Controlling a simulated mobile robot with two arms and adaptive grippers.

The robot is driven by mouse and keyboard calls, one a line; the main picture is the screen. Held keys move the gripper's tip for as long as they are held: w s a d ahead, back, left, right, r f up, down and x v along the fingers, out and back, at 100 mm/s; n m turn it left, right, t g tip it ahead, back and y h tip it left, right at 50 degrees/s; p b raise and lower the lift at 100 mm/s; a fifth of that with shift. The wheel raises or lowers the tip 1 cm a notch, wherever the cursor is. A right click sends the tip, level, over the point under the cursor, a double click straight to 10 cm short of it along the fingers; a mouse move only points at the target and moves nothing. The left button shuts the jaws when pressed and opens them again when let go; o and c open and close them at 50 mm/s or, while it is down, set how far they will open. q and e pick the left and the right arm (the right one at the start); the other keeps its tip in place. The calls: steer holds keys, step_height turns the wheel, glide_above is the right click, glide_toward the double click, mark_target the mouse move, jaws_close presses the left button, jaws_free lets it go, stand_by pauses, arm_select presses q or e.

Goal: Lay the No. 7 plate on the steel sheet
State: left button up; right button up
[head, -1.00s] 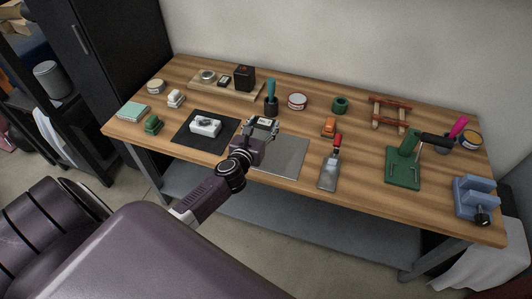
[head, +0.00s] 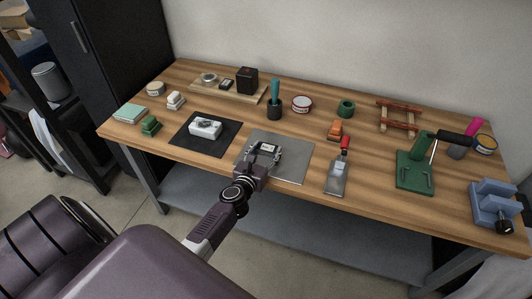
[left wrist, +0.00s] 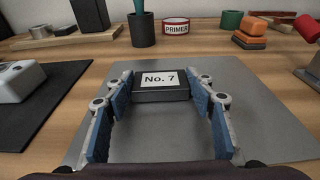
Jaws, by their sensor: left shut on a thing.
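The No. 7 plate is a small dark block with a white label reading "No. 7". It shows in the left wrist view (left wrist: 161,86) and in the head view (head: 268,147). My left gripper (head: 265,153) is shut on its two sides, with blue-padded fingers (left wrist: 162,98) in the left wrist view. The grey steel sheet (head: 296,165) lies flat on the bench, under the gripper and plate. The plate is low over the sheet or touching it; I cannot tell which. My right gripper is not in view.
A black mat (head: 183,144) with a white block (head: 205,128) lies left of the sheet. A scraper (head: 338,172) with a red handle lies right of it. A cup (head: 274,110) and a primer tin (head: 301,104) stand behind. The sheet's right half is bare.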

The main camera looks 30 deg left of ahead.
arm_select(q)
steer(key=shift+r, duration=0.1)
steer(key=o, duration=1.3)
steer(key=shift+f, duration=0.2)
steer(key=shift+r, duration=0.1)
steer(key=shift+s+r, duration=0.1)
steer(key=shift+r, duration=0.05)
steer(key=p+v, duration=0.1)
steer(key=v, duration=1.1)
